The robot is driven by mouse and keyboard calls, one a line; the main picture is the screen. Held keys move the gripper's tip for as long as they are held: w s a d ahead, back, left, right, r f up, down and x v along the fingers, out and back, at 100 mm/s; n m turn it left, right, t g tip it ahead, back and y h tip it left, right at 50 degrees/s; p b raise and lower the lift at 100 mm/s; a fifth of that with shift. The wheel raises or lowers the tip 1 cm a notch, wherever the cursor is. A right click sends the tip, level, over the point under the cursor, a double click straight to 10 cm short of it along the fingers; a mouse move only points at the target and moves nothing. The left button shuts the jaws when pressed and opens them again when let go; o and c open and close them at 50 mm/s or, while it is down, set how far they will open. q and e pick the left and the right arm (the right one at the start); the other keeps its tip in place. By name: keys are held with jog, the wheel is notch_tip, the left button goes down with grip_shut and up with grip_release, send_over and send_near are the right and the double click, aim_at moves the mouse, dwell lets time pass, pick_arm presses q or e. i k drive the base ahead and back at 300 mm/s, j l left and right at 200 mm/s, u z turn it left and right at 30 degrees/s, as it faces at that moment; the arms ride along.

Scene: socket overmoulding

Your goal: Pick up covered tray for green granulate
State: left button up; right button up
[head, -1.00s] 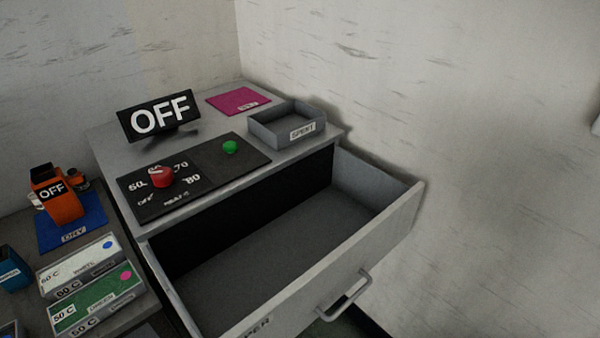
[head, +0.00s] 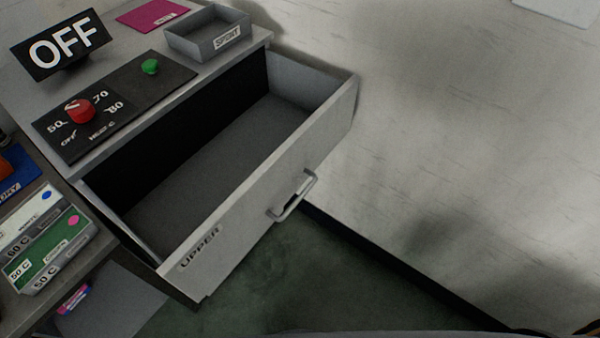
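A green-topped box (head: 50,253) with a pink dot and a "50 C" label lies on the lower bench at the left edge of the head view. The small word on its top is hard to read; it looks like the covered tray for green granulate. A white-topped box (head: 28,216) with a blue dot and a "60 C" or "50 C" label lies right behind it. Neither of my grippers is in view.
The drawer (head: 255,208) marked "UPPER" is pulled out and empty. Above it are an "OFF" sign (head: 62,46), a control panel (head: 118,105) with red and green knobs, a grey "SPENT" tray (head: 208,35) and a pink mat (head: 152,14). The floor (head: 290,280) before the drawer is clear.

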aim_at(46, 255)
jog(key=u, duration=1.9)
jog(key=i+j, duration=0.1)
jog(key=j, duration=0.4)
jog(key=i+j+z, duration=0.1)
jog(key=j, duration=0.4)
jog(key=i+j, duration=0.1)
jog(key=j, duration=0.4)
jog(key=z, duration=0.05)
